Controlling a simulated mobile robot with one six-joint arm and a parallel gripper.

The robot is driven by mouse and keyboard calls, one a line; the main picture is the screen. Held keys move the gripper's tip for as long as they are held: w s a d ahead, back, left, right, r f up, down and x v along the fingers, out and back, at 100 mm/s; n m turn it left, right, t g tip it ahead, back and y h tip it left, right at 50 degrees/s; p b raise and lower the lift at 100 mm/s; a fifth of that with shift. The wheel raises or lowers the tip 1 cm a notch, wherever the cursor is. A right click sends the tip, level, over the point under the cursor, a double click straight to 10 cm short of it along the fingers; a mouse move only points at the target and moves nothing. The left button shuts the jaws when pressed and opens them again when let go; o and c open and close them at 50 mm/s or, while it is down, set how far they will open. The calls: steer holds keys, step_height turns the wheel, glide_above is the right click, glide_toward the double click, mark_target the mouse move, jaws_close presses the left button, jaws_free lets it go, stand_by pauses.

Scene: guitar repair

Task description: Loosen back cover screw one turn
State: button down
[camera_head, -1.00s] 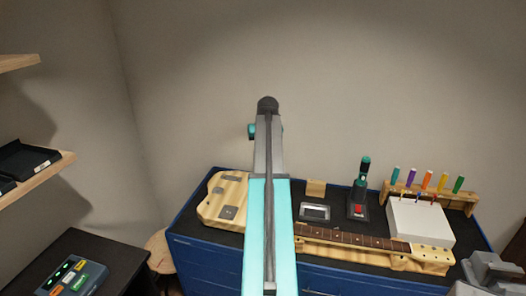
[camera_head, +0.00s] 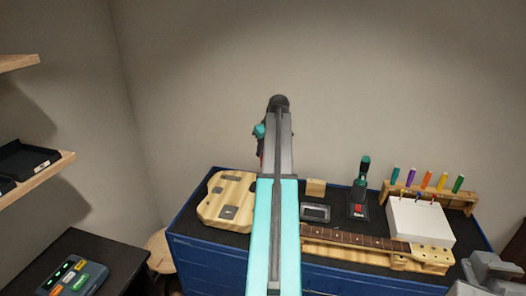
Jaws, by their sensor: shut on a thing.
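The pale wooden guitar body (camera_head: 210,208) lies on the bench, left of my arm. Dark plates show on its upper face, among them a back cover (camera_head: 229,212) near the lower middle. The screws are too small to make out. My arm rises through the middle of the head view, past the right side of the body. A small teal, dark and red part (camera_head: 260,135) shows at the left of the arm's top end, above the body; I cannot tell whether it is my wrist or a tool. My gripper's jaws are hidden behind the arm.
A guitar neck (camera_head: 350,237) lies along the bench front. A teal-and-black driver (camera_head: 361,180) stands in a dock. A rack of coloured screwdrivers (camera_head: 470,200) and a white box (camera_head: 422,222) are at right. A button panel (camera_head: 72,276) sits on a dark table at left.

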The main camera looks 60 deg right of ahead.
steer(key=shift+n, duration=0.3)
steer(key=shift+d+n+y, duration=0.1)
steer(key=shift+n+y, duration=1)
steer(key=shift+n, duration=1.3)
steer(key=shift+d+n+b, duration=0.1)
steer(key=shift+n+b, duration=0.25)
steer(key=shift+n, duration=0.25)
steer(key=shift+n+y+b, duration=0.3)
steer(key=shift+n+y, duration=0.6)
steer(key=shift+n, duration=1)
